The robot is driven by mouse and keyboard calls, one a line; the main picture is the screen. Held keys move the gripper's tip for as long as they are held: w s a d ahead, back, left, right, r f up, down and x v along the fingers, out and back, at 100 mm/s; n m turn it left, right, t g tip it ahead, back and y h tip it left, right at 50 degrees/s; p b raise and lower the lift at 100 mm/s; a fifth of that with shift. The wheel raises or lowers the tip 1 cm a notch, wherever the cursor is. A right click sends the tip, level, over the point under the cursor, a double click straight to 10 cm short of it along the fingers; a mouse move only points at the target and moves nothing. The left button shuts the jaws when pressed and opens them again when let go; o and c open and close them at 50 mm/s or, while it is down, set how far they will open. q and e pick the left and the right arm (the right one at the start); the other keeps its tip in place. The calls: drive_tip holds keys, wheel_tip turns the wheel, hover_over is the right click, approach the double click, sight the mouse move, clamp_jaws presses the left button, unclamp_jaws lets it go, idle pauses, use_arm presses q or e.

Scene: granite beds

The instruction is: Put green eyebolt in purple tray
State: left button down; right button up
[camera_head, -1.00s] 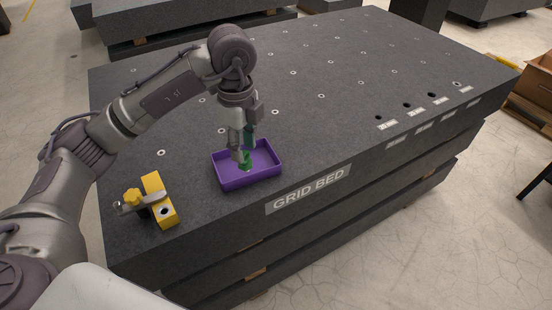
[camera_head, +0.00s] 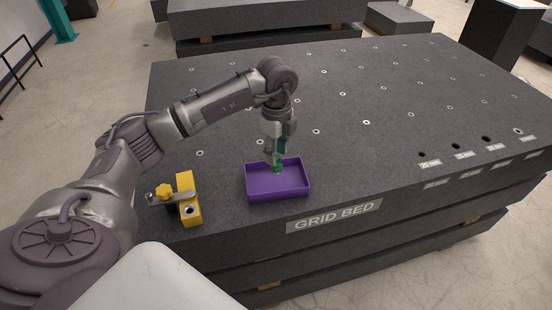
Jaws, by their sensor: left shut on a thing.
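The green eyebolt (camera_head: 277,168) is between the fingertips of my left gripper (camera_head: 274,160), which is shut on it and points down. The purple tray (camera_head: 262,195) sits on the granite bed near its front edge. The gripper and eyebolt are over the tray's back part, within its outline. The fingers partly hide the eyebolt, and I cannot tell whether it touches the tray floor. My right gripper is not in view.
A yellow block (camera_head: 189,200) with a clamp lies left of the tray on the granite bed (camera_head: 400,110). The bed's top has several small holes and is otherwise clear to the right and behind. Its front edge carries a GRID BED label (camera_head: 334,216).

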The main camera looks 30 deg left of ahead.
sight(276, 170)
use_arm(q)
drive_tip(key=shift+a+f, duration=0.1)
drive_tip(key=shift+f, duration=0.2)
wheel_tip(276, 170, down, 3)
drive_tip(key=shift+f+p, duration=0.1)
drive_tip(key=shift+p, duration=0.7)
drive_tip(key=shift+f, duration=0.2)
drive_tip(key=shift+f, duration=0.25)
drive_tip(key=c, duration=0.9)
unclamp_jaws()
drive_tip(key=shift+r, duration=0.1)
drive_tip(key=shift+o, duration=1)
